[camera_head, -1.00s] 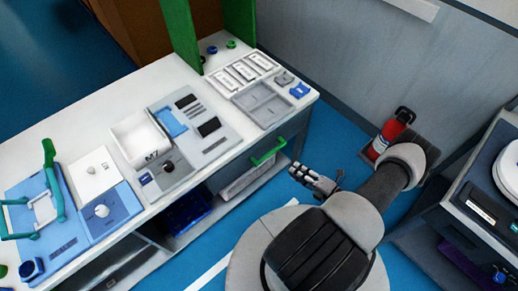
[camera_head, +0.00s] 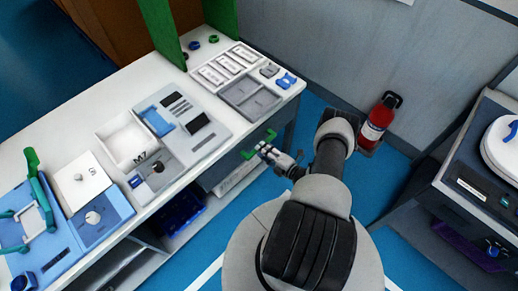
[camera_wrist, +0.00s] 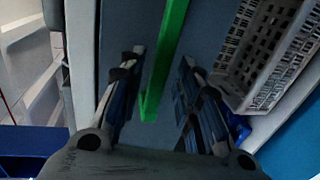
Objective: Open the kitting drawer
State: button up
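The kitting drawer's green handle (camera_head: 250,152) sits on the front of the white bench, below the grey tray at its right end. In the wrist view the handle (camera_wrist: 170,55) is a green bar running between my two fingers, against the grey-blue drawer front (camera_wrist: 210,30). My gripper (camera_head: 266,151) is at the handle, its fingers hiding part of it in the head view. In the wrist view my gripper (camera_wrist: 160,60) is open, with visible gaps between the bar and both fingers. The drawer looks shut.
A white slotted basket (camera_wrist: 265,50) lies close to the right finger in the wrist view. A red extinguisher (camera_head: 377,122) stands by the wall to the right. A dark cabinet (camera_head: 440,185) is at far right. Blue floor is free in front of the bench.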

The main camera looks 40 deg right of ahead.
jog(key=shift+x, duration=1.55)
grip_shut()
